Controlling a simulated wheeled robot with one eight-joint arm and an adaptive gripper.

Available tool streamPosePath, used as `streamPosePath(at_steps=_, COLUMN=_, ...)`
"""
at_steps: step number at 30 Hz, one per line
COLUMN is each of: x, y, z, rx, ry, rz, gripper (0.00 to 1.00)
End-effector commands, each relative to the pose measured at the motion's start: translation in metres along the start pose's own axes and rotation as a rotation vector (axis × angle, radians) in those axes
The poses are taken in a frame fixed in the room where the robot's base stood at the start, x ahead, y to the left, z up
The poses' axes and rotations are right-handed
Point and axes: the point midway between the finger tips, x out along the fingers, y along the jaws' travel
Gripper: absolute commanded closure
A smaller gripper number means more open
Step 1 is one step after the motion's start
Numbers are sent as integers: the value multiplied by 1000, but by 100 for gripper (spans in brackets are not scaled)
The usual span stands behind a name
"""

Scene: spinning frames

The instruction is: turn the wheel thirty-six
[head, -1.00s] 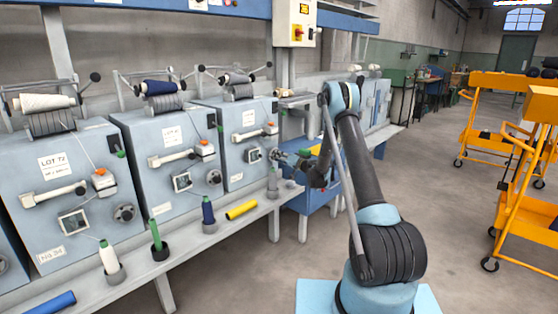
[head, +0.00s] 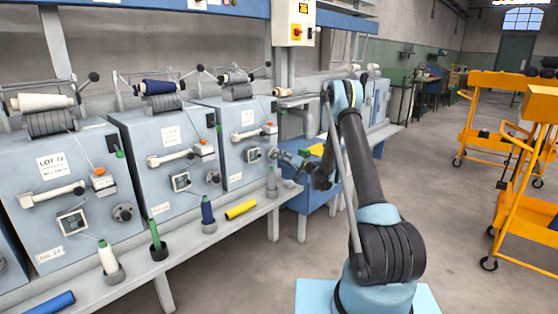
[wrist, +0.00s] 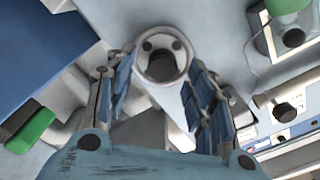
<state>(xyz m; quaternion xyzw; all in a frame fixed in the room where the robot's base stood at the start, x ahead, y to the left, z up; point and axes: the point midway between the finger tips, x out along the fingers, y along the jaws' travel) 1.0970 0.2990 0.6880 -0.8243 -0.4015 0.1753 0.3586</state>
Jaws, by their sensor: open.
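The wheel (head: 274,154) is a small grey disc low on the front of the third blue-grey machine (head: 236,180), right of its square gauge. Its number plate cannot be read here. My gripper (head: 288,158) is just to the right of the wheel in the head view, partly hidden by my own arm. In the wrist view my gripper (wrist: 163,82) is open, with blue-padded fingers on both sides of a pale round part (wrist: 162,45) with a dark centre, which appears to be the wheel. Whether the pads touch it cannot be told.
Two similar machines stand to the left, one labelled LOT 72 (head: 55,165). Orange trolleys (head: 520,165) stand right, with clear floor between.

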Motion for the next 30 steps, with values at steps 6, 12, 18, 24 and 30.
streamPosePath(at_steps=6, x=-44, y=1, z=-1, rx=0, ry=1, rz=2, gripper=50)
streamPosePath(at_steps=12, x=-74, y=2, z=0, rx=0, ry=1, rz=1, gripper=50)
streamPosePath(at_steps=18, x=-88, y=2, z=0, rx=1, ry=1, rz=2, gripper=50)
streamPosePath(at_steps=24, x=-90, y=2, z=0, rx=1, ry=0, rz=1, gripper=50)
streamPosePath(at_steps=30, x=-90, y=0, z=-1, rx=0, ry=-2, rz=2, gripper=50)
